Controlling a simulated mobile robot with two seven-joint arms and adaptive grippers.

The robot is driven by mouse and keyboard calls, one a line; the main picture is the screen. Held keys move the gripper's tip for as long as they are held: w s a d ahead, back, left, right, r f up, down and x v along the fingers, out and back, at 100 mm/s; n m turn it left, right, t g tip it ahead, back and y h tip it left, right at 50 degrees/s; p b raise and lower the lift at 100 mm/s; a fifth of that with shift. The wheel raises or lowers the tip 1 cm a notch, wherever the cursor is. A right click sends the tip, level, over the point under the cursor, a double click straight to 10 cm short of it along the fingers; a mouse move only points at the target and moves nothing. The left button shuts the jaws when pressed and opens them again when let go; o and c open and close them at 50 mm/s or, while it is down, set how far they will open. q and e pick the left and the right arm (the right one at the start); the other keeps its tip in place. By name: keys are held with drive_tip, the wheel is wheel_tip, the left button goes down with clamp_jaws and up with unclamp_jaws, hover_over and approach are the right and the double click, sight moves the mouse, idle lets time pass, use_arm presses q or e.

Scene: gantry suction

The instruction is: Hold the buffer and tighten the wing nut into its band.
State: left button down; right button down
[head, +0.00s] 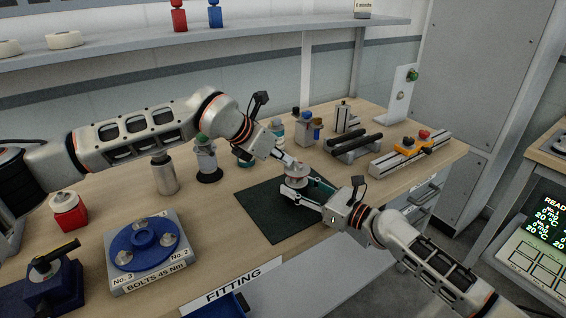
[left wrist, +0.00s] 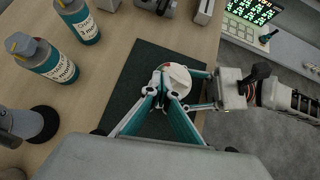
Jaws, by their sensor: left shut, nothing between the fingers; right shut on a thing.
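The buffer (head: 297,182) is a small round, pale piece with a reddish band, above the dark green mat (head: 262,217). In the left wrist view its pale round top (left wrist: 182,74) shows beyond the fingers. My right gripper (head: 305,192) is shut on the buffer from the right. My left gripper (head: 292,163) is directly over the buffer, pointing down at its top, with its fingers shut and nothing between them. In the left wrist view its fingertips (left wrist: 163,78) overlap the buffer's top; I cannot tell if they touch. The wing nut is not clearly visible, being too small or hidden by the fingers.
A blue flange on a grey plate (head: 180,266) lies at the front left. Dark rails (head: 354,147) and a grey fixture (head: 390,165) are at the right. The front of the mat is clear.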

use_arm(q)
drive_tip(key=shift+d+r, duration=0.15)
drive_tip(key=shift+r, duration=0.1)
use_arm(e)
drive_tip(key=shift+s+a, duration=0.35)
drive_tip(key=shift+a, duration=0.2)
use_arm(q)
drive_tip(key=shift+d, duration=0.1)
drive_tip(key=shift+s+d, duration=0.5)
drive_tip(key=shift+s, duration=0.35)
use_arm(e)
drive_tip(key=shift+w+d, duration=0.1)
drive_tip(key=shift+d, duration=0.15)
use_arm(q)
drive_tip(key=s+a+r, duration=0.2)
drive_tip(key=a+r, duration=0.5)
drive_tip(key=a, duration=0.5)
use_arm(e)
drive_tip(key=shift+w+d, duration=0.15)
drive_tip(key=c, duration=1.1)
unclamp_jaws()
drive_tip(key=shift+f, duration=0.1)
use_arm(q)
drive_tip(key=shift+w+d+f, duration=0.1)
drive_tip(key=shift+d, duration=0.05)
use_arm(e)
drive_tip(key=shift+d, duration=0.1)
